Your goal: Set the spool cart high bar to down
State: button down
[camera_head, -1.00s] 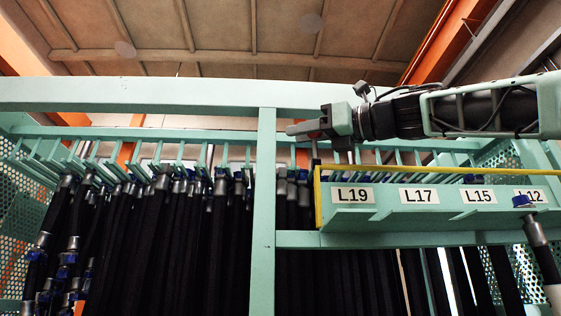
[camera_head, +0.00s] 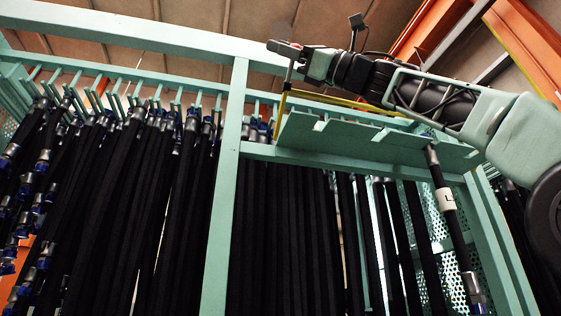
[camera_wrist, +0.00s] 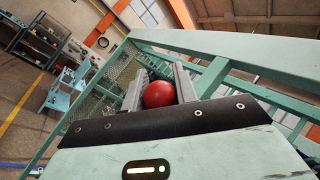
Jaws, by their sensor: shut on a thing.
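In the wrist view a round red knob (camera_wrist: 159,94) sits between the two grey fingers of my gripper (camera_wrist: 160,84), which is shut on it. In the head view my gripper (camera_head: 285,49) is at the upper middle, above the frame's top rail. A thin grey rod (camera_head: 287,78) runs from the gripper down toward the yellow bar (camera_head: 282,112). The yellow bar edges the green notched shelf (camera_head: 340,138), now seen from below with no labels visible. The knob is hidden by the gripper in the head view.
A green upright post (camera_head: 229,160) stands left of the shelf. Many black hoses (camera_head: 150,200) hang from green pegs behind it. One hose (camera_head: 450,215) hangs at the shelf's right end. The wrist view shows open floor (camera_wrist: 25,115) and a dark rack (camera_wrist: 40,40) at left.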

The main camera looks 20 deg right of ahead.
jog(key=s+f+n+g+y+b, duration=0.1)
jog(key=s+f+n+g+b, duration=0.1)
jog(key=f+b, duration=0.8)
jog(key=shift+s+n+g, duration=0.4)
jog(key=shift+s+n, duration=0.35)
jog(key=shift+n, duration=0.45)
jog(key=shift+f, duration=0.1)
jog(key=c, duration=1.1)
grip_release()
jog(key=b+v, duration=0.9)
jog(key=v, duration=0.8)
jog(key=shift+f, duration=0.15)
